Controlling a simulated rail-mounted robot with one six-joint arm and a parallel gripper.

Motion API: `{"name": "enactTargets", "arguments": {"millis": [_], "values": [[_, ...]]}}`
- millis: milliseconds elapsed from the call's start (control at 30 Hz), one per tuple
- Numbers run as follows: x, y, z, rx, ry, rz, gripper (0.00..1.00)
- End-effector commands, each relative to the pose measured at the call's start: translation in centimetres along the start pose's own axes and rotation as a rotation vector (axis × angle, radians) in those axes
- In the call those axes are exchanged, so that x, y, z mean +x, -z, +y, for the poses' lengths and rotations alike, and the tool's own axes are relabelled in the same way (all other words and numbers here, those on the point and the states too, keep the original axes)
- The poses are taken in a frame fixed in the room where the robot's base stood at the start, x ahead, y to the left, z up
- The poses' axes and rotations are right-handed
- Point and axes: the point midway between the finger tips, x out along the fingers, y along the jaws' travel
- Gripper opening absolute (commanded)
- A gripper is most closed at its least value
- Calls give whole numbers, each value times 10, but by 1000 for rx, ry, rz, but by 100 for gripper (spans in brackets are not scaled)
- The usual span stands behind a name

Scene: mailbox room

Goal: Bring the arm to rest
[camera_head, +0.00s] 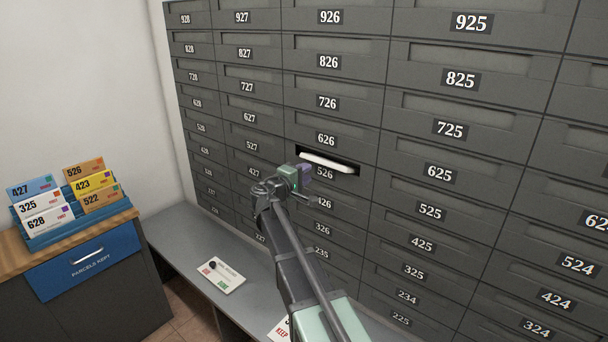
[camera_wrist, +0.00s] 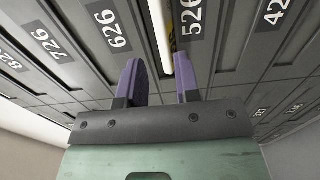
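My gripper (camera_head: 304,176) is at the mailbox wall, just below and left of the open slot of box 526 (camera_head: 325,172). A white envelope-like item (camera_head: 326,161) sits in that slot, with its edge showing. In the wrist view the two purple fingers (camera_wrist: 159,78) stand apart. The white item (camera_wrist: 158,35) lies beyond them, between their lines, and its near end comes close to the fingertips. I see no finger pressed on it. The 526 label (camera_wrist: 192,18) is to the right of it there.
A blue rack (camera_head: 75,222) with several numbered envelopes stands on a wooden-topped cabinet (camera_head: 105,222) at left. The other slots look closed.

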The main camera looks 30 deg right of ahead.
Motion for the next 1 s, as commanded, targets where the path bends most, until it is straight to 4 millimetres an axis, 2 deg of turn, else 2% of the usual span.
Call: {"name": "enactTargets", "arguments": {"millis": [33, 167, 200, 1000], "values": [[0, 0, 0, 0, 0, 0, 22], [0, 0, 0, 0, 0, 0, 2], [0, 0, 0, 0, 0, 0, 0], [0, 0, 0, 0, 0, 0, 0]]}}
